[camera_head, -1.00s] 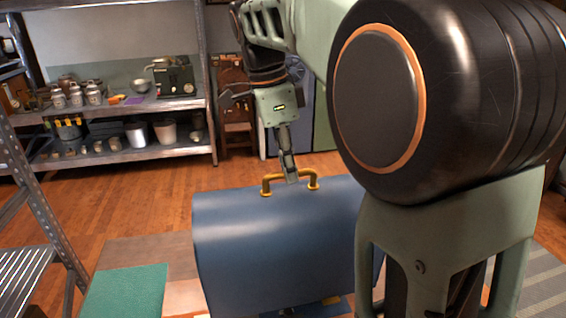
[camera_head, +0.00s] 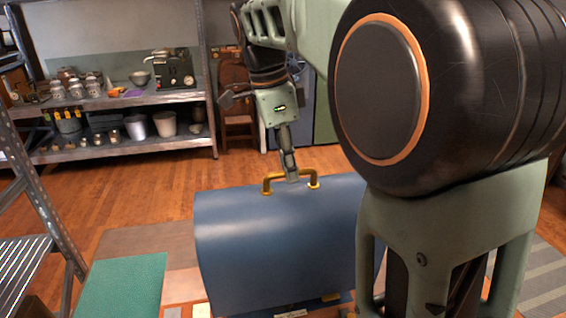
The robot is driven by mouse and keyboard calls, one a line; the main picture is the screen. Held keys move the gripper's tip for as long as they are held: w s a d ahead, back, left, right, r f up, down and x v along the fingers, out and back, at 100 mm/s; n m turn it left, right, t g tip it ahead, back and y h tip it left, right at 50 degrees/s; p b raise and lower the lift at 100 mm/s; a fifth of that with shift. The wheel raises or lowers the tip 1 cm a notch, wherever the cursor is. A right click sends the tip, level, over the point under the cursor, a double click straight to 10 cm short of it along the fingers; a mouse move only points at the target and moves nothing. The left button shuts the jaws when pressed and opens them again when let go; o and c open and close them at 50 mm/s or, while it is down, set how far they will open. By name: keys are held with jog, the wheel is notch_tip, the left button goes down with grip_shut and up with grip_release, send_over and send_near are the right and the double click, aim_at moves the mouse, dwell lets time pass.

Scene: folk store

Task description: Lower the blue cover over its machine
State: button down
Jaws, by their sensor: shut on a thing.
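The blue cover (camera_head: 275,250) is a rounded, box-like shell in the lower middle of the head view. A brass handle (camera_head: 268,183) stands on its top. My gripper (camera_head: 291,178) reaches down from above and is shut on the handle near its middle. The cover hangs upright below the gripper. My own arm hides its right end. Small items show just under the cover's lower front edge, but I cannot tell whether they belong to the machine. The machine itself is not clearly visible.
A green mat (camera_head: 122,287) lies at the lower left beside the cover. A metal shelf (camera_head: 120,101) with jars, pots and a dark appliance (camera_head: 174,70) stands at the back left. A metal rack (camera_head: 45,200) is at the left edge. Wooden floor between them is clear.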

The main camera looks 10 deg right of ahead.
aim_at(289, 189)
jog(key=shift+f+b, duration=1.7)
jog(key=shift+f, duration=0.8)
jog(key=shift+f+b, duration=0.9)
jog(key=shift+f, duration=0.3)
jog(key=c, duration=1.9)
grip_release()
jog(key=shift+c, duration=0.2)
jog(key=shift+f, duration=0.1)
